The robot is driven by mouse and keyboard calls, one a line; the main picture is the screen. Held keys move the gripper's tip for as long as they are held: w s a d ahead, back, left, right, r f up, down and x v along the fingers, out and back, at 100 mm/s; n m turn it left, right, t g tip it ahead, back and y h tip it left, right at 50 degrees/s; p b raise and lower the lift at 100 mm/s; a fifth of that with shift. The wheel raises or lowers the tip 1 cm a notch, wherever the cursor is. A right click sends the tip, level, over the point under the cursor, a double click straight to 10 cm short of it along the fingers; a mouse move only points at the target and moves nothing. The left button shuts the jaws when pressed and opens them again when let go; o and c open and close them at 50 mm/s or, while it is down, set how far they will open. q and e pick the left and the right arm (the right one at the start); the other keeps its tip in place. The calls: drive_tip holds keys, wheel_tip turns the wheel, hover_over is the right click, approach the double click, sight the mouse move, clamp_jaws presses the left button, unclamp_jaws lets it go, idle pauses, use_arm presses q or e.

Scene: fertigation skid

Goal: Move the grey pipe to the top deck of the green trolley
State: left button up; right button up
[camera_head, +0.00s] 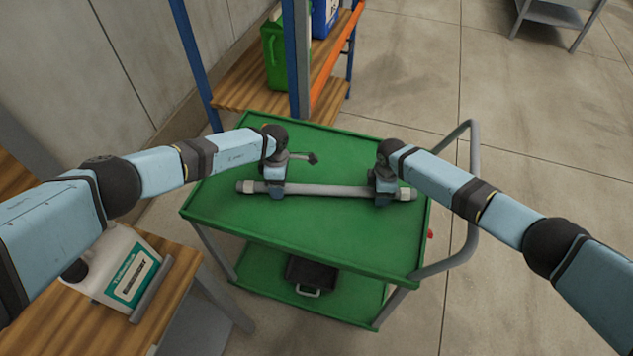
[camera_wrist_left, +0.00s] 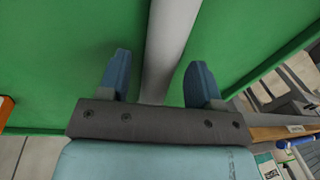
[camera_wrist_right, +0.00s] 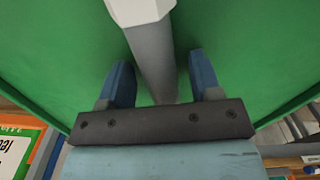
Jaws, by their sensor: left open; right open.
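The grey pipe (camera_head: 325,190) has pale ends and lies crosswise over the top deck of the green trolley (camera_head: 335,235), seemingly resting on it. My left gripper (camera_head: 273,190) is open at the pipe's left part; in the left wrist view its fingers (camera_wrist_left: 159,75) stand on either side of the pipe (camera_wrist_left: 172,35). My right gripper (camera_head: 384,190) is open near the pipe's right end; in the right wrist view its fingers (camera_wrist_right: 158,72) stand on either side of the pipe (camera_wrist_right: 150,55). Whether the fingers touch it I cannot tell.
A short bar with a dark knob (camera_head: 312,158) shows behind the pipe. A black bin (camera_head: 312,272) stands on the lower deck. A white jug (camera_head: 115,265) stands on a wooden bench at left. A shelf with a green canister (camera_head: 273,55) is behind. The trolley's handle (camera_head: 472,200) is at right.

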drive_tip(key=shift+r, duration=0.3)
use_arm(q)
wheel_tip(320, 180, up, 11)
drive_tip(key=w, duration=0.1)
drive_tip(key=shift+w, duration=0.4)
use_arm(e)
wheel_tip(320, 180, up, 12)
drive_tip(key=shift+f, duration=0.25)
use_arm(q)
drive_tip(key=shift+r, duration=0.1)
